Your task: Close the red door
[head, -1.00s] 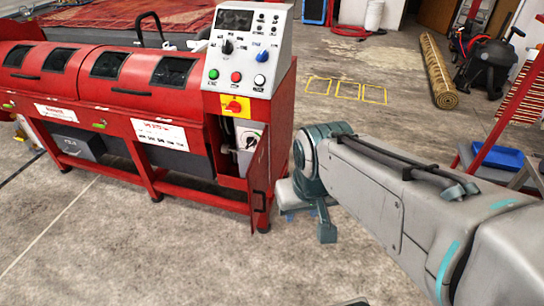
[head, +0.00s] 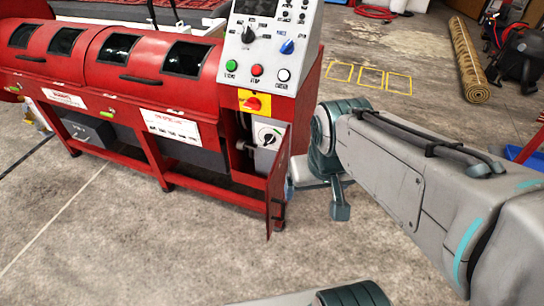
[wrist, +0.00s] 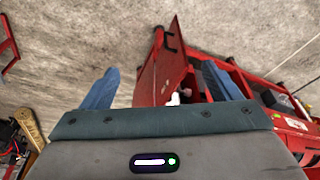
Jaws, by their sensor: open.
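The red door (head: 277,190) is a narrow panel at the right end of the red machine (head: 160,120). It stands open, swung outward, with a dark handle near its lower end. The compartment behind it shows a grey switch box (head: 267,135). In the wrist view the door (wrist: 160,75) appears between the two blue fingers of my gripper (wrist: 160,70), which are wide apart. I cannot tell whether a finger touches it. In the head view the gripper is mostly hidden behind my arm, just right of the door.
A control panel (head: 268,45) with buttons and knobs tops the machine's right end. Bare concrete floor lies in front. Yellow floor squares (head: 370,78), a rolled rug (head: 468,65) and a black machine (head: 520,58) are farther back on the right.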

